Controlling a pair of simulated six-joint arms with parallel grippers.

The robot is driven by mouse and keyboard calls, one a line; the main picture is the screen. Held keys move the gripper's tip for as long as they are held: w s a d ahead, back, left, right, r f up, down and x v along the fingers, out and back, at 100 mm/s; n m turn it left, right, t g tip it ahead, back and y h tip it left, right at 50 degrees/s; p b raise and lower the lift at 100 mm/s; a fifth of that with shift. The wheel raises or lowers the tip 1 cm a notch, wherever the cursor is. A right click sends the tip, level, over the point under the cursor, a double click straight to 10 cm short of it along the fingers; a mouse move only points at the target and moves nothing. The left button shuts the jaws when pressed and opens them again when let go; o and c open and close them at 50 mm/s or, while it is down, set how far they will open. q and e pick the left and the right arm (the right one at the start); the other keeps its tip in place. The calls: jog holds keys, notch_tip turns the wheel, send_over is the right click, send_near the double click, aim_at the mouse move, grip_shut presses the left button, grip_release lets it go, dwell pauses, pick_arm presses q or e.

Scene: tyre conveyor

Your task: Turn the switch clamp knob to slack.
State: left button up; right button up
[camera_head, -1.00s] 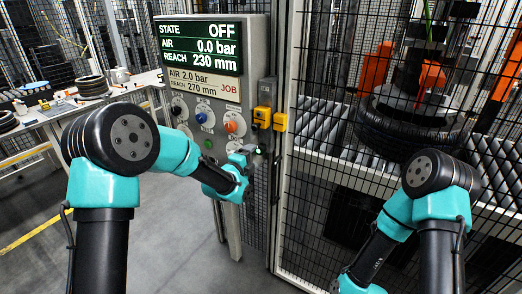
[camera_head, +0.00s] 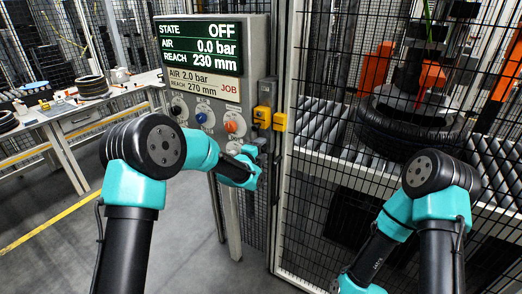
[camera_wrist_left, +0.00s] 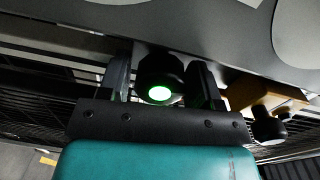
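The control panel (camera_head: 256,60) stands at the centre of the head view. Its screen (camera_head: 200,46) reads state OFF, air 0.0 bar, reach 230 mm. It carries a black knob (camera_head: 176,106), a blue knob (camera_head: 201,118) and an orange knob (camera_head: 231,126); lower controls are hidden behind my left arm. My left gripper (camera_head: 252,153) is at the panel's lower right. In the left wrist view, a dark round knob with a green-lit face (camera_wrist_left: 160,82) sits between the spread fingers of the gripper (camera_wrist_left: 162,85). I cannot make out its label.
A mesh fence (camera_head: 330,125) closes off the roller conveyor, where a tyre (camera_head: 408,128) lies. A white workbench (camera_head: 60,108) stands at the left. The floor (camera_head: 60,265) at front left is clear.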

pick_arm(q)
jog(key=c, duration=0.6)
jog(key=shift+c, duration=0.2)
jog(key=shift+n, duration=1.4)
jog(key=o, duration=0.9)
jog(key=shift+o, duration=0.2)
jog(key=v, duration=1.7)
jog(key=shift+a, duration=0.2)
